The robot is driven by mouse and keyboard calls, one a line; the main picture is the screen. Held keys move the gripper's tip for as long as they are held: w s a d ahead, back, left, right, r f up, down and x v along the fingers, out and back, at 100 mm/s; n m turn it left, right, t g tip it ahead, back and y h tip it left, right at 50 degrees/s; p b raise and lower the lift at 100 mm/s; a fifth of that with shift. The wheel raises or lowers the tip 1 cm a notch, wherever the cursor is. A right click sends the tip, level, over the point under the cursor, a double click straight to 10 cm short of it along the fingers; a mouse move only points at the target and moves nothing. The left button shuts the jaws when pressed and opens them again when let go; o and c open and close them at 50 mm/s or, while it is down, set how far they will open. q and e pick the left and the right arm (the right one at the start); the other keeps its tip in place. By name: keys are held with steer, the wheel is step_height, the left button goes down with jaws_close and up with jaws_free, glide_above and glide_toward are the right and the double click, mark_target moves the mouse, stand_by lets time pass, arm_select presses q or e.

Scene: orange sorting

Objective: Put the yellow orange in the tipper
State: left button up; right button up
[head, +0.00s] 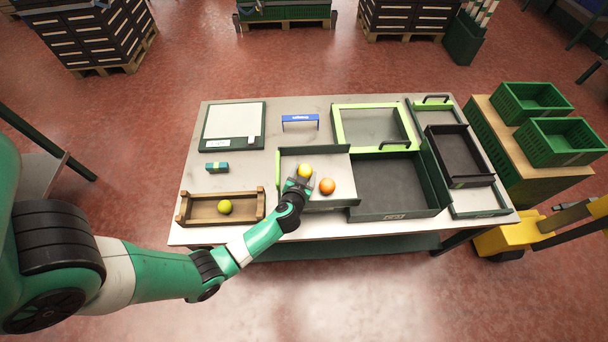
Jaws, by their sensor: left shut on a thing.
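The yellow orange (305,170) is at the fingertips of my left gripper (302,176), which is shut on it. Both are over the left part of a pale, low-walled tray (338,165) at the middle of the table, which looks like the tipper. I cannot tell whether the yellow orange touches the tray floor. A deeper orange fruit (327,186) lies in the same tray, just right of the gripper. A yellow-green fruit (225,207) lies in a wooden box (190,209) at the front left. My right gripper is not in view.
A dark open bin (395,182) adjoins the tray on the right, with a lime-framed panel (372,127) behind it. A blue sign (300,121) stands behind the tray. A dark crate (460,155) is at the table's right. The table's left middle is mostly clear.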

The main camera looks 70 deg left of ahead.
arm_select(q)
steer(key=o, duration=1.4)
steer(key=p+v, duration=0.1)
steer(key=v, duration=0.2)
steer(key=p+v, duration=0.2)
steer(key=v, duration=0.2)
steer(key=p+v, duration=0.2)
steer(key=v, duration=0.2)
steer(key=shift+r, duration=0.3)
steer(key=shift+s+d+p, duration=0.1)
steer(key=shift+d+p, duration=0.15)
steer(key=shift+p, duration=0.05)
steer(key=shift+s+d, duration=0.1)
steer(key=shift+s, duration=0.05)
